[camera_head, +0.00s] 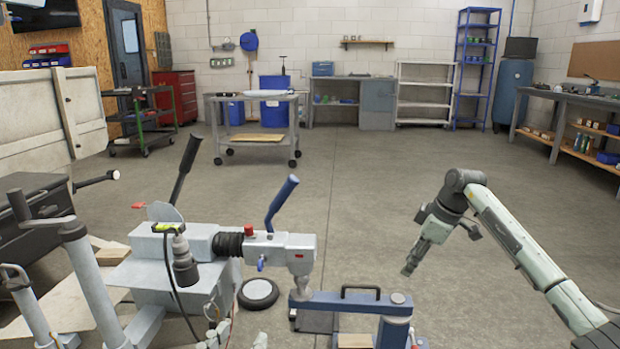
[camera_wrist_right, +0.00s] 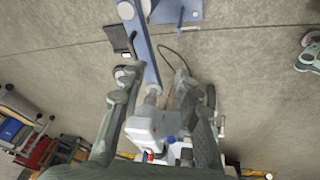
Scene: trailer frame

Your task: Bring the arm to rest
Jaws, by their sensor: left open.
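My right arm (camera_head: 520,240) comes in from the right, bent at a dark elbow. Its gripper (camera_head: 408,270) points down and left, above and beyond the blue bar (camera_head: 345,301). In the right wrist view the two dark fingers (camera_wrist_right: 158,78) stand apart with nothing held between them. Behind the gap show the blue bar (camera_wrist_right: 142,42) and the pale coupling (camera_wrist_right: 142,124). The fingers look clear of both, though the exact distance cannot be told. I cannot make out my left gripper in either view.
The grey trailer coupling (camera_head: 290,250) with its blue lever (camera_head: 281,203) stands left of the gripper. A wheel (camera_head: 258,293) lies on the floor. A wheeled table (camera_head: 253,98) stands farther back. A workbench (camera_head: 570,105) is at the right. Open floor (camera_head: 370,190) lies between.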

